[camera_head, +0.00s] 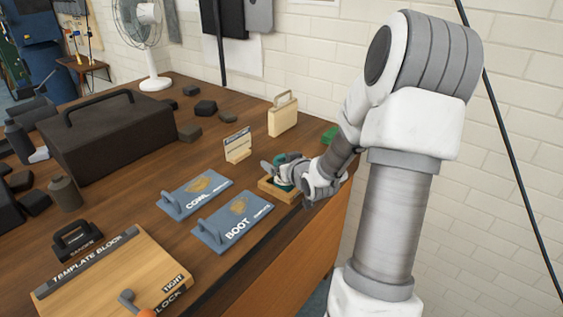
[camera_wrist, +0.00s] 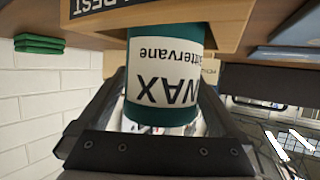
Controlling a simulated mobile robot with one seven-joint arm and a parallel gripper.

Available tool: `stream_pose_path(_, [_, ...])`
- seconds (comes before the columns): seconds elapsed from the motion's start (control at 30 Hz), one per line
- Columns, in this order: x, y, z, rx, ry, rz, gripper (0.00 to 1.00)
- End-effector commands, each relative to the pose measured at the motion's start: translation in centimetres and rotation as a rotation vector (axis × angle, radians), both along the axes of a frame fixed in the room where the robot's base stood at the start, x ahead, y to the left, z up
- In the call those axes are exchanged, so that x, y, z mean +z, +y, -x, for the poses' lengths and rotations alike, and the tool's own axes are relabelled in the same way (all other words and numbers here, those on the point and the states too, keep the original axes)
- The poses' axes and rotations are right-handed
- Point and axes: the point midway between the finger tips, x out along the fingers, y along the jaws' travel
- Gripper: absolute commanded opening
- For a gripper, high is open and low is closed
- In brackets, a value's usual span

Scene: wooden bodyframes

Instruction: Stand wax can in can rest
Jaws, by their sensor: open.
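The wax can (camera_wrist: 162,108), teal with a white "WAX" label, stands between the fingers of my gripper (camera_wrist: 165,90) in the wrist view, where the picture is upside down. The fingers are open on both sides of it; whether they touch it cannot be told. One end of the can is at the wooden can rest (camera_wrist: 228,22), whose dark label reads "REST". Whether the can is fully seated is hidden. In the head view the can rest (camera_head: 284,195) lies near the table's right edge, with my gripper (camera_head: 283,171) over it and only a bit of teal showing.
Blue "COWL" (camera_head: 187,201) and "BOOT" (camera_head: 222,240) templates lie left of the rest. A small sign (camera_head: 237,147) and a cream handled box (camera_head: 283,117) stand behind. A green cloth stack (camera_wrist: 40,43) lies near the edge. A template block (camera_head: 110,275) is at front left.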

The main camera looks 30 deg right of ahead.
Motion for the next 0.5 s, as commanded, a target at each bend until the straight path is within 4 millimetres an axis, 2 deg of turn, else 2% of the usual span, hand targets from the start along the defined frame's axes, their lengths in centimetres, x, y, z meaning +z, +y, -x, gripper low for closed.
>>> stream_pose_path(0.17, [1.0, 0.2, 1.6, -0.004, 0.0, 0.002, 1.0])
stream_pose_path(0.5, [4.1, 1.5, 8.6, -0.003, 0.001, 0.002, 1.0])
